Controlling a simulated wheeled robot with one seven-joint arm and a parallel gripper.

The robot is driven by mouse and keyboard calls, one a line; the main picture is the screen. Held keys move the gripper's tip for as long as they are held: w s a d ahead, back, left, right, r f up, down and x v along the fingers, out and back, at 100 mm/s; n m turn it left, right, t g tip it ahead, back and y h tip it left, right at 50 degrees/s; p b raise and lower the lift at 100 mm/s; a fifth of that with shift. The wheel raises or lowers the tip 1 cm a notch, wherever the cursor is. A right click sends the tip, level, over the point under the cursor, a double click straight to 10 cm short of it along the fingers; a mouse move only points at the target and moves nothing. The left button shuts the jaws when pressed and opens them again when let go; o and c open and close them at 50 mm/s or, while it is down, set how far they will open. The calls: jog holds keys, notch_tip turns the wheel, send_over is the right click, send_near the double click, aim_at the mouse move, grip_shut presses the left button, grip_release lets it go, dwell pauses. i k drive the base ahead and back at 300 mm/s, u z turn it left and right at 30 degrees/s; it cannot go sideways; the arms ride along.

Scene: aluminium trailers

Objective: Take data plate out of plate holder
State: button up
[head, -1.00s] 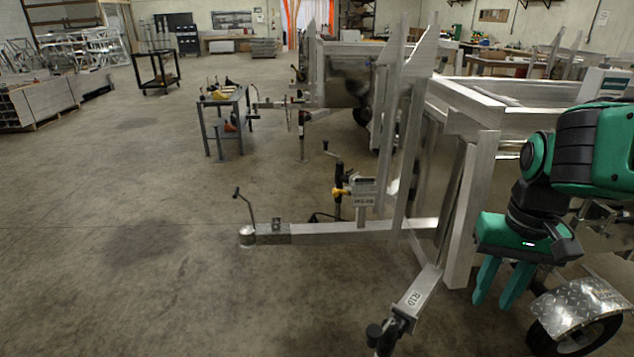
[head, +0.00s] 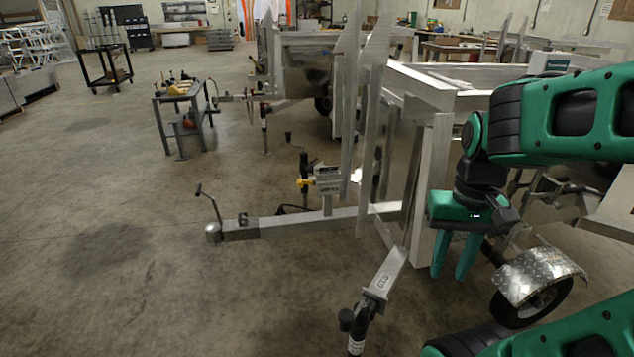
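A small pale plate with dark lettering, which looks like the data plate (head: 328,188), sits upright in the head view. It is at the front of a grey plate holder (head: 327,174) on a short post above the trailer's drawbar. The lettering is too small to read. My gripper (head: 449,279) hangs to the right of the holder and nearer to me, with its green fingers pointing down. The fingers are apart with nothing between them. It touches neither the plate nor the holder.
The aluminium drawbar (head: 290,222) runs left to a coupling. A yellow-and-black jack (head: 306,172) stands left of the holder. A wheel (head: 535,298) is at right.

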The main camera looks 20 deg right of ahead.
aim_at(334, 168)
jog(key=k, duration=1.3)
jog(key=u, duration=0.35)
jog(key=i, duration=0.8)
jog(key=u, duration=0.6)
jog(key=i, duration=1.5)
jog(key=z, duration=0.7)
jog(key=i, duration=1.35)
jog(key=z, duration=0.75)
